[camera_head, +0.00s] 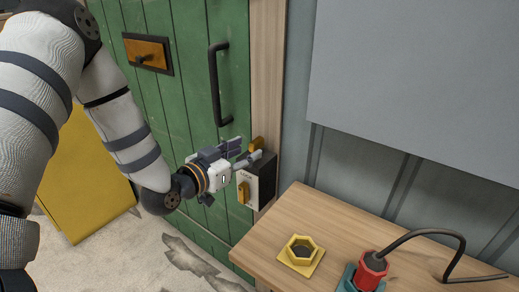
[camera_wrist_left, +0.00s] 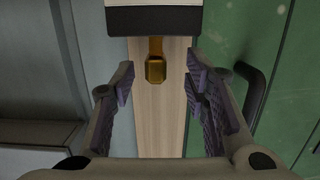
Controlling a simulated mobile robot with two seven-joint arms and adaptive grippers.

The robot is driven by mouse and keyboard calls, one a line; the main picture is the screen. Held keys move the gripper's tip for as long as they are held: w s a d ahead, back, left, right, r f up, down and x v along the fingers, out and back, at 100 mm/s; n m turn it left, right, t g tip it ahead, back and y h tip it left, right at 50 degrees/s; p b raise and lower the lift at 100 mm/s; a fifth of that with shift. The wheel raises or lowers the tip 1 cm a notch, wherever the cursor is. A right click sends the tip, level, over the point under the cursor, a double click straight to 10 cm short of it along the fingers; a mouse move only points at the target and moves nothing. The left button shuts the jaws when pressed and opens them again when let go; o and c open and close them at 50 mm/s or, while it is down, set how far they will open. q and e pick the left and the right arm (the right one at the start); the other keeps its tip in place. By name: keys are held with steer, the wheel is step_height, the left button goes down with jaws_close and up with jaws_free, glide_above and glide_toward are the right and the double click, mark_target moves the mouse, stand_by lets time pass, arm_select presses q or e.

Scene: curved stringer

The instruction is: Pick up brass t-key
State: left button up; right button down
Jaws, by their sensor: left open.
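The brass t-key (camera_head: 257,145) appears to be the small brass piece standing up from the top of a dark and white box (camera_head: 262,180) beside the green door. In the left wrist view the t-key (camera_wrist_left: 155,69) shows in front of the wooden door frame, against the box edge; its lower part is hidden in the box. My left gripper (camera_head: 242,152) is open and empty, beside the key at the top of the box. In the left wrist view its fingers stand on either side of the key, with a gap on both sides. My right gripper is out of view.
An orange-yellow lever (camera_head: 243,192) is on the box's front. The green door (camera_head: 165,110) has a black handle (camera_head: 217,85). A wooden table (camera_head: 300,218) at the right carries a yellow hexagonal socket (camera_head: 301,249) and a red plug (camera_head: 371,269) with a black cable.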

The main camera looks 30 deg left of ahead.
mark_target(251, 150)
arm_select(q)
steer(key=w, duration=0.3)
steer(key=w+f, duration=0.1)
steer(key=shift+w+d+f+b, duration=0.1)
steer(key=shift+w+d+b, duration=0.1)
steer(key=shift+d+b, duration=0.2)
steer(key=shift+w, duration=0.2)
steer(key=shift+r, duration=0.2)
jaws_close()
